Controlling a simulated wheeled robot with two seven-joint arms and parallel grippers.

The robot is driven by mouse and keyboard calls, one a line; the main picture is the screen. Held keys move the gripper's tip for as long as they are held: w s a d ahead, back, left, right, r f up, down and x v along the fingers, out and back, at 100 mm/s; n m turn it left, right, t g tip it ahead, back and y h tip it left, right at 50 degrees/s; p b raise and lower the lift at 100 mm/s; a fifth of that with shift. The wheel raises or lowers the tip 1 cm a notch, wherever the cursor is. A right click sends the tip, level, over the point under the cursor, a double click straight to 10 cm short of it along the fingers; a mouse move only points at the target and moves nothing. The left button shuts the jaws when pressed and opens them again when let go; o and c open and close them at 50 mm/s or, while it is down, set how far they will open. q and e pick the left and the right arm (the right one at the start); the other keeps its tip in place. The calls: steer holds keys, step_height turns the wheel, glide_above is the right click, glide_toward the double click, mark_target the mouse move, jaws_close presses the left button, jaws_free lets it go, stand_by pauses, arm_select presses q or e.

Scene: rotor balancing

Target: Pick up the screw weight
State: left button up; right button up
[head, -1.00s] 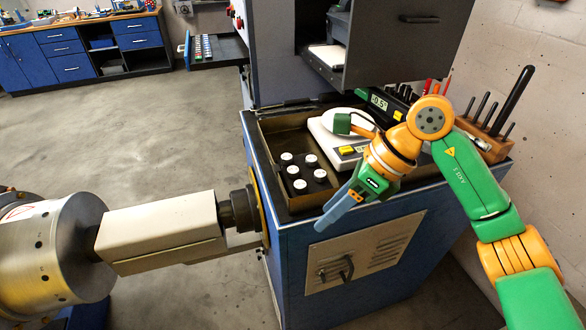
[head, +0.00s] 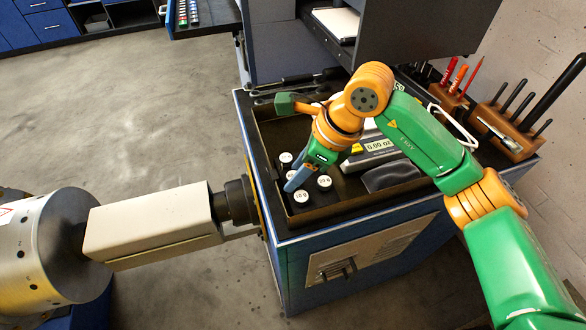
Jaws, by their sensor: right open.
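Several screw weights, black cylinders with white labelled tops, stand in the left part of the tray (head: 262,140) on the blue cabinet. The nearest screw weight (head: 301,197) and another to its right (head: 325,182) read "10 g". One more (head: 286,157) stands behind. My right gripper (head: 294,184) is open and points down among them, its blue finger close over the group. Some weights are partly hidden by the gripper, and I cannot tell whether the finger touches one. My left gripper is not in view.
A scale with a display reading 0.00 oz (head: 380,145) sits right of the weights, partly behind my arm. A dark pouch (head: 392,176) lies in front of it. A tool block (head: 512,140) stands at right.

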steer(key=shift+w+a+f, duration=0.1)
steer(key=shift+w+f, duration=0.05)
steer(key=shift+f, duration=0.2)
steer(key=shift+w+f, duration=0.15)
steer(key=shift+w, duration=0.15)
steer(key=shift+s, duration=0.2)
jaws_close()
steer(key=shift+w, duration=0.1)
